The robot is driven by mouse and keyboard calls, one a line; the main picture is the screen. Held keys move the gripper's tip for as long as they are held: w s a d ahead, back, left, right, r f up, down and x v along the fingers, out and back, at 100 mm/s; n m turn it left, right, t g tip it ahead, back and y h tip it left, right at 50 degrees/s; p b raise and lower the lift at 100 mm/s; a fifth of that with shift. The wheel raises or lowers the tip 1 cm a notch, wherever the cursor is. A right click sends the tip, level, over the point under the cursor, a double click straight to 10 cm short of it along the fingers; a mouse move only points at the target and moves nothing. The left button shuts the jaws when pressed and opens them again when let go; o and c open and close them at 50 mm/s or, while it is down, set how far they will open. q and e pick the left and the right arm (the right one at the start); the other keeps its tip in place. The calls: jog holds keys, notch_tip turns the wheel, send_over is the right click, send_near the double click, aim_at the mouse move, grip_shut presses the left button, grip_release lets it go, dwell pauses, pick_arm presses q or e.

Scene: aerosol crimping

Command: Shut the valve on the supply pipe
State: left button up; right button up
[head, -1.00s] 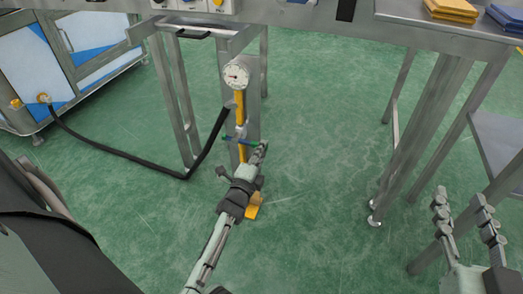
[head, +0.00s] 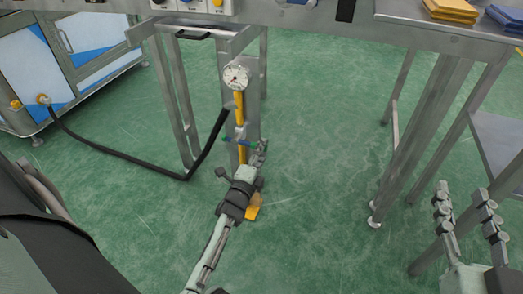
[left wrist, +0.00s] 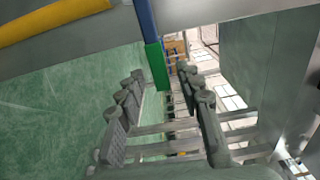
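The yellow supply pipe (head: 241,153) runs up a grey post under the table, with a round white gauge (head: 236,78) on top. A valve handle (head: 231,140), blue with a green end, sticks out across the pipe. My left gripper (head: 261,148) is at the handle's right end. In the left wrist view the green end (left wrist: 157,66) shows between the spread fingertips of the left gripper (left wrist: 160,75); I cannot tell whether they touch it. My right gripper (head: 461,198) is open and empty at the lower right, away from the pipe.
A black hose (head: 120,154) runs from the pipe to a white and blue cabinet (head: 27,65) at the left. Metal table legs (head: 415,140) stand at the right. The green floor (head: 320,130) between is clear.

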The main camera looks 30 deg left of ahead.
pick_arm(q)
notch_tip(320, 180, up, 10)
dwell(0.5)
